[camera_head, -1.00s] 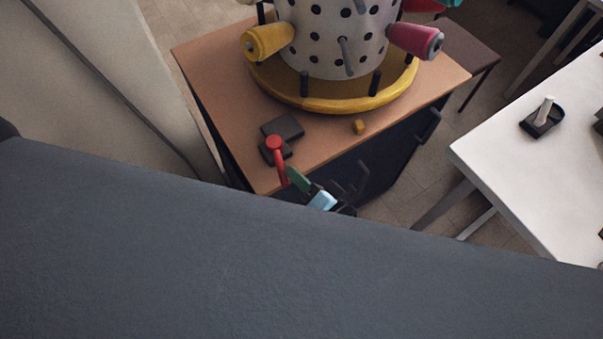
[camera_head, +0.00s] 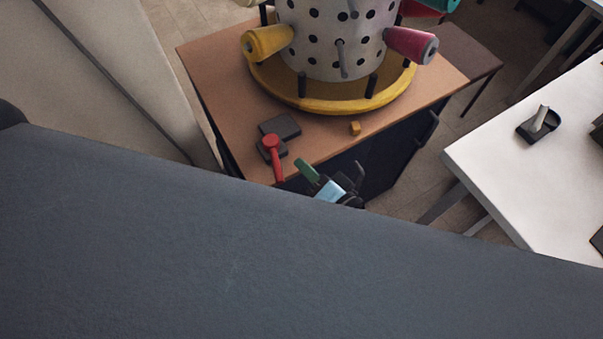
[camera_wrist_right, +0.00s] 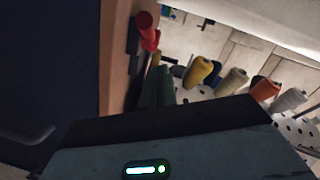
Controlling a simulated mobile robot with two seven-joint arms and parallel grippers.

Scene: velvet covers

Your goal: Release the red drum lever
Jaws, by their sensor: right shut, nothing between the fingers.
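The red drum lever (camera_head: 275,160) stands at the front edge of the wooden table, by a small dark block; its round knob end is at the top in the head view. It also shows in the right wrist view (camera_wrist_right: 148,32). The perforated drum (camera_head: 325,60) stands on a yellow ring (camera_head: 300,104) behind it. My right gripper (camera_head: 307,171), with green fingertips, is shut and empty, just right of the lever with a small gap. In the right wrist view its green fingers (camera_wrist_right: 158,88) point toward the lever's side. My left gripper is not in view.
Dark flat blocks (camera_head: 281,126) and a small yellow cube (camera_head: 355,128) lie on the wooden table (camera_head: 225,75). Yellow (camera_head: 266,42) and pink (camera_head: 410,44) spools stick out from the drum. A white table (camera_head: 500,170) stands at the right, with floor between.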

